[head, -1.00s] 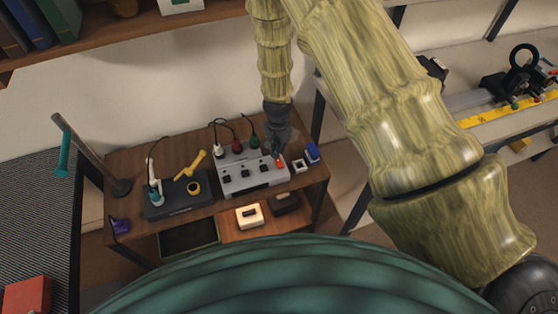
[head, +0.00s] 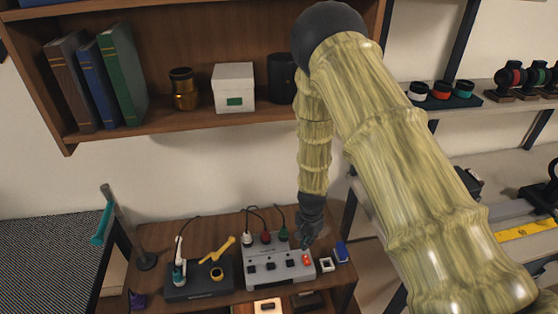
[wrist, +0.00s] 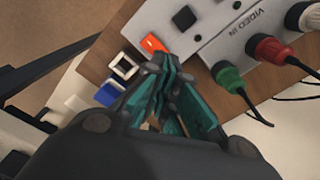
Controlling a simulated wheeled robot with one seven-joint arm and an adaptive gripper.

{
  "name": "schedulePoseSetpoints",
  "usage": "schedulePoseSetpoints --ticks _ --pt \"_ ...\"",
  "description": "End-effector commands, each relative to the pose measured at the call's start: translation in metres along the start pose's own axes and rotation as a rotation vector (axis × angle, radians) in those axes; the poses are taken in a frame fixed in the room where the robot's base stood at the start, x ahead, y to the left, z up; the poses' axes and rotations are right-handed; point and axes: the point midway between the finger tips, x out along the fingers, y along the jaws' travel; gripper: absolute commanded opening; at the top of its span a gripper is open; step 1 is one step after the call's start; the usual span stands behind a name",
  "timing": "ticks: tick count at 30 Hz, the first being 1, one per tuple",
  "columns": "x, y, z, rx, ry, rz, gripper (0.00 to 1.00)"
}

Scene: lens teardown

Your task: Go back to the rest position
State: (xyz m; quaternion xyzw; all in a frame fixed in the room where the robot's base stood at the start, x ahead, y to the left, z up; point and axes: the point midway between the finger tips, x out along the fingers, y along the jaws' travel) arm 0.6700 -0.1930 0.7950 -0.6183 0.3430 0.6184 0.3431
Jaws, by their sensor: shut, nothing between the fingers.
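My gripper (head: 306,240) is shut and empty. In the head view it points down over the right part of a grey switch box (head: 282,270), close to its lit red-orange switch (head: 306,260). In the wrist view my gripper (wrist: 170,70) has its teal fingers together, with the orange switch (wrist: 153,44) just beyond the tips. I cannot tell whether the tips touch the box.
The box stands on a wooden bench (head: 180,235) with white, red and green plugs. A dark soldering station (head: 200,282) is left of it. A white square frame (head: 326,265) and blue block (head: 341,251) lie right. A shelf (head: 200,125) is above.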

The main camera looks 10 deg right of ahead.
Motion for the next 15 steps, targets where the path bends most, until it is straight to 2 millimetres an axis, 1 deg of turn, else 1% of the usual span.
schedulePoseSetpoints --ticks 2,4,5,7,8,11,12,14,15 --pt "0.001 0.001 0.000 -0.002 0.000 0.001 0.00" --pt "0.006 0.009 0.002 -0.015 0.003 0.009 0.00" --pt "0.011 0.014 0.003 -0.026 0.005 0.014 0.00" --pt "0.024 0.034 0.006 -0.065 0.016 0.030 0.00" --pt "0.031 0.045 0.008 -0.091 0.021 0.038 0.00" --pt "0.058 0.091 0.019 -0.201 0.040 0.070 0.00" --pt "0.068 0.112 0.025 -0.254 0.047 0.080 0.00" --pt "0.082 0.142 0.036 -0.339 0.053 0.094 0.00" --pt "0.090 0.163 0.044 -0.397 0.055 0.100 0.00"
